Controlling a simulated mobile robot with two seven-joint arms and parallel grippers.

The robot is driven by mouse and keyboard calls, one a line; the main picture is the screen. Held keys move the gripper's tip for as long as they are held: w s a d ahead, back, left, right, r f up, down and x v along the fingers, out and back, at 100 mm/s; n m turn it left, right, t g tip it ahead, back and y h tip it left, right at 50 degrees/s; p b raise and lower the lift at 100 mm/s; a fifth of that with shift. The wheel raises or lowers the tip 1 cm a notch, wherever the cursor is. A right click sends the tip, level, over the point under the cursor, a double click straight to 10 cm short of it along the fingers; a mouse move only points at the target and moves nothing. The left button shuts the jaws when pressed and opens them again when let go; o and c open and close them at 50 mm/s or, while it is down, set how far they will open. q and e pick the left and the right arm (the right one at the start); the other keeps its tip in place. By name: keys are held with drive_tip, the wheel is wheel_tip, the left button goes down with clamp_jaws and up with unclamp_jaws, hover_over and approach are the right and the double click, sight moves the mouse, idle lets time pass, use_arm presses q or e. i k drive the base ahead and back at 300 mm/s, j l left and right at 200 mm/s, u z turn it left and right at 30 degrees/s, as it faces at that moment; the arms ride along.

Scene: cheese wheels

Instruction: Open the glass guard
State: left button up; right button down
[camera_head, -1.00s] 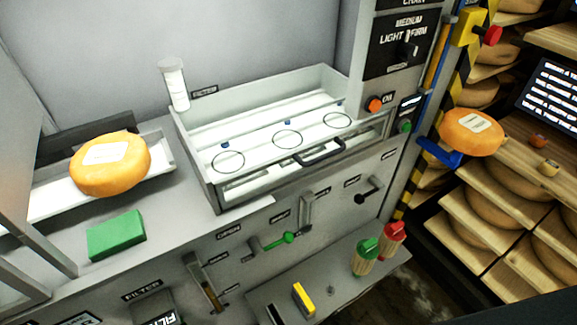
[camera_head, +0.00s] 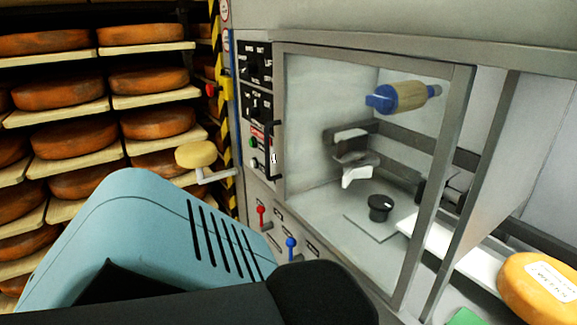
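The glass guard (camera_head: 398,70) is a clear pane in a grey metal frame at the centre right. It stands in front of a machine bay and looks closed. A dark vertical handle (camera_head: 269,150) is at its left side. Through the pane I see a blue-and-tan cylinder (camera_head: 404,97), a metal fixture and a black knob (camera_head: 380,208). A light blue and black part of my own arm fills the lower left and hides what lies behind it. Neither gripper shows, so I cannot tell their place relative to the handle.
Shelves of cheese wheels (camera_head: 62,92) stand at the left. A pale yellow wheel (camera_head: 196,154) sits on a small bracket. An orange cheese wheel (camera_head: 535,292) lies at the lower right.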

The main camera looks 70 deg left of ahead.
sight(462, 76)
drive_tip(key=j+u, duration=0.1)
drive_tip(key=u, duration=1.75)
